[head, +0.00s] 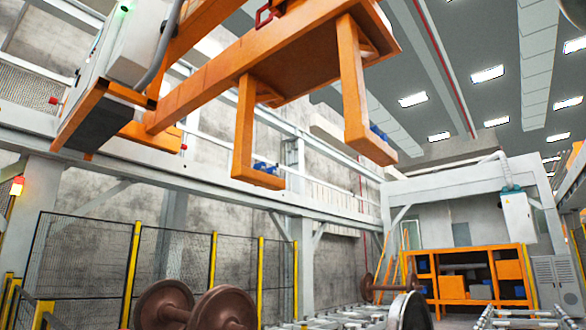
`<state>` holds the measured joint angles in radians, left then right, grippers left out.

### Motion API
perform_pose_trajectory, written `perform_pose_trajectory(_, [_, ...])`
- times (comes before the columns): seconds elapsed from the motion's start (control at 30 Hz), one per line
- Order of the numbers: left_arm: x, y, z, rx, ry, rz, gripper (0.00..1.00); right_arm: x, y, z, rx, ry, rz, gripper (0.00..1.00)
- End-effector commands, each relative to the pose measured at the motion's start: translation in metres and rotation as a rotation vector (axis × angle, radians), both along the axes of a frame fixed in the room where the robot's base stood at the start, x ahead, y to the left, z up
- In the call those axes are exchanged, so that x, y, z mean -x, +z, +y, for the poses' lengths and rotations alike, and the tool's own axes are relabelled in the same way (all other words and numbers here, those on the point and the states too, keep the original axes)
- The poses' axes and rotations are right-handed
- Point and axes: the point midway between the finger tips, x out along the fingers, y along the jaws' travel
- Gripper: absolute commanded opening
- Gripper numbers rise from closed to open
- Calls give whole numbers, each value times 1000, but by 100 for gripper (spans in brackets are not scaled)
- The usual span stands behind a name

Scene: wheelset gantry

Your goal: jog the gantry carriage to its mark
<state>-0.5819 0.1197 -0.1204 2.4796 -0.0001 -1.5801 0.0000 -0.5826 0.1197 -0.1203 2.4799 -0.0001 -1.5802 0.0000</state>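The orange gantry carriage (300,62) hangs overhead in the upper middle of the head view. Two orange hook arms hang from it, a left one (243,130) and a right one (354,95), each with a small blue pad at its foot. No load shows on the hooks. A grey and white cabinet (110,75) with a green light sits at the carriage beam's left end. I cannot make out the mark. Neither of my grippers is in view.
Brown wheelsets (170,303) stand on the floor below, with another farther back (385,290). A mesh fence with yellow posts (132,270) runs along the left. An orange shelf rack (470,278) stands at the back right.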

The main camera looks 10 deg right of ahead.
Motion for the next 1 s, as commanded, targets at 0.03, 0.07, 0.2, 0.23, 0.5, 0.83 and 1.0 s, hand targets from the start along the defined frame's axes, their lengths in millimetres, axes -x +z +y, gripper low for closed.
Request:
perform_pose_trajectory(0.03, [0, 0, 0, 0, 0, -1, 0, 0, 0, 0, 0, 0, -1, 50])
perform_pose_trajectory(0.07, [0, 0, 0, 0, 0, -1, 0, 0, 0, 0, 0, 0, -1, 50])
perform_pose_trajectory(0.2, [-1, 0, 0, -1, 0, -1, 0, -1, 0, 0, 0, 0, -2, 41])
perform_pose_trajectory(0.23, [-1, 0, 0, -1, 0, -1, 0, -1, 0, 0, 0, 0, -2, 38])
perform_pose_trajectory(0.5, [-1, 0, 0, -1, -1, -2, 0, -1, 0, 0, 0, 0, -3, 7])
perform_pose_trajectory(0.83, [-1, 1, 0, -1, -1, -2, 0, -1, 1, 0, 0, 0, -3, 0])
perform_pose_trajectory(1.0, [-1, 1, 0, -1, -1, -3, 0, -1, 1, 0, 0, 0, -3, 0])
